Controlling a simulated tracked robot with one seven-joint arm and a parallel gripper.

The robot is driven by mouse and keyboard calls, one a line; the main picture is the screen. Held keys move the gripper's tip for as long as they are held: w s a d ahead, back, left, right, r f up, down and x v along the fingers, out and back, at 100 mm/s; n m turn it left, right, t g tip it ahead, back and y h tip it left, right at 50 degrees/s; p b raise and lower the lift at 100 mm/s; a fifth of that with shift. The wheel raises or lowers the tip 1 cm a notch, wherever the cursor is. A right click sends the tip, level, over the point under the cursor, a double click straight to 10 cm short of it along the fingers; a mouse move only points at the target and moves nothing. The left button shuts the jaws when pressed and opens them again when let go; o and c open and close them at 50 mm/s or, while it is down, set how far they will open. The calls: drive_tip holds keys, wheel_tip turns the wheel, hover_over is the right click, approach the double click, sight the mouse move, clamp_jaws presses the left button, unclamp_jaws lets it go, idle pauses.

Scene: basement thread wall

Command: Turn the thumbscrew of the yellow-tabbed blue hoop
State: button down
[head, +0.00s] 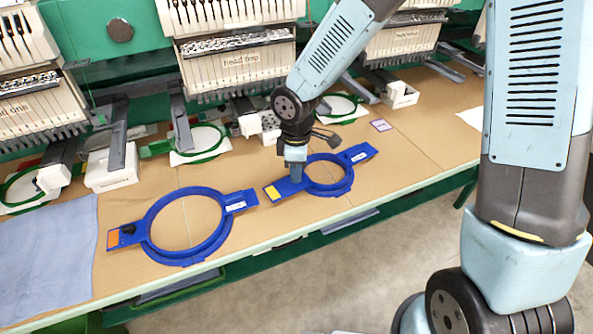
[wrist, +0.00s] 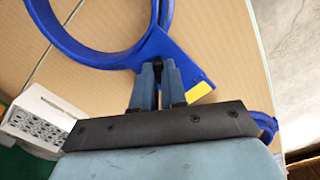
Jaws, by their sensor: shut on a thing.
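The yellow-tabbed blue hoop (head: 330,191) lies flat on the tan table, right of the larger hoop. Its yellow tab (head: 272,193) is at the left end of its arm. In the wrist view the hoop's blue plate (wrist: 184,62) and yellow tab (wrist: 198,92) show beside the fingers. My gripper (head: 296,182) points down at the plate between the ring and the tab. In the wrist view my gripper (wrist: 158,70) has its fingers close together over the plate.
A larger blue hoop (head: 180,260) with an orange tab (head: 113,240) and a dark knob lies to the left. A blue cloth (head: 48,225) covers the far left. Embroidery heads (head: 235,62) and green hoops line the back. The table's front edge is close by.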

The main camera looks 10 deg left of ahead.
drive_tip(key=shift+n, duration=0.5)
drive_tip(key=c, duration=1.2)
unclamp_jaws()
drive_tip(key=shift+o, duration=0.2)
wheel_tip(320, 180, up, 14)
drive_tip(key=shift+f, duration=0.15)
